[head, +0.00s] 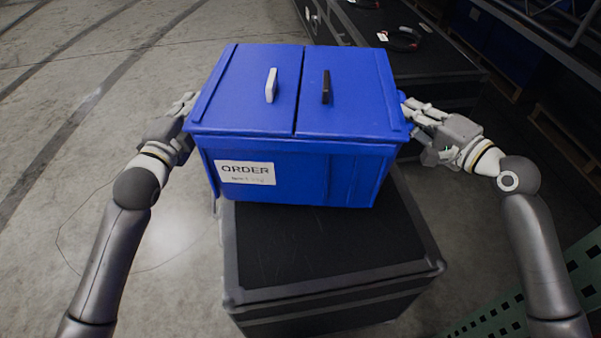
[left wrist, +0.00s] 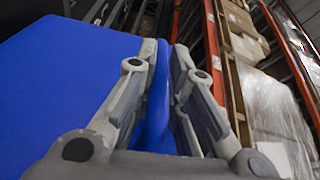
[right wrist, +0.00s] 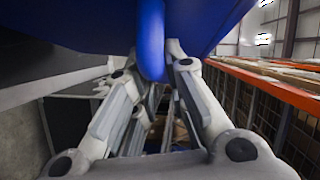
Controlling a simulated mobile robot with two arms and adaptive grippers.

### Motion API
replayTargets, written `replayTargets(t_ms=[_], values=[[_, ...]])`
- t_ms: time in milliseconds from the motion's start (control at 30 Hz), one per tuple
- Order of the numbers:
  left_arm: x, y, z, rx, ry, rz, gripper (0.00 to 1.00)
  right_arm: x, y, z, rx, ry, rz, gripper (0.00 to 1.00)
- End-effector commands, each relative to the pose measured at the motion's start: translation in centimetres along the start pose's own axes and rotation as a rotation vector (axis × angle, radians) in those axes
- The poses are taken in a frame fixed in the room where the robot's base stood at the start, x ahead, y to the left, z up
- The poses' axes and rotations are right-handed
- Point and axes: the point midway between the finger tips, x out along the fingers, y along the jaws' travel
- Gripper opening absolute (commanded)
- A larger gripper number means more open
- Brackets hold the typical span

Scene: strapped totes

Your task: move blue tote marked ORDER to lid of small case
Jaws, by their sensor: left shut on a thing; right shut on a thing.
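The blue tote (head: 290,168) has a two-part lid with one white and one black handle, and a white label reading ORDER on its front. It is over the black lid of the small case (head: 320,245); whether it touches the lid is hard to tell. My left gripper (head: 188,104) is at the tote's left side, and the left wrist view shows its fingers (left wrist: 165,85) shut on a blue handle. My right gripper (head: 408,106) is at the right side, and the right wrist view shows its fingers (right wrist: 158,75) shut on the other blue handle.
A larger black case (head: 400,62) stands behind at the right, with a dark ring-shaped item (head: 402,40) on top. Shelving is at the far right. A green perforated part (head: 575,285) shows at lower right. The concrete floor at the left (head: 70,110) is clear.

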Motion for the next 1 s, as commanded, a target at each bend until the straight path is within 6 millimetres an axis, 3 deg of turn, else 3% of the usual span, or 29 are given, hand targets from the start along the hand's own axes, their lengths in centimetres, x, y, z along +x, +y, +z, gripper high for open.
replayTargets(t_ms=[267, 1000], values=[[0.0, 0.2, 0.3, 0.004, -0.004, -0.009, 0.0, 0.0, 0.3, -0.3, -0.004, 0.01, -0.007, 0.0], [-0.1, 3.4, 1.0, 0.004, -0.004, -0.009, 0.0, 0.3, 3.5, 0.2, -0.004, 0.01, -0.007, 0.0]])
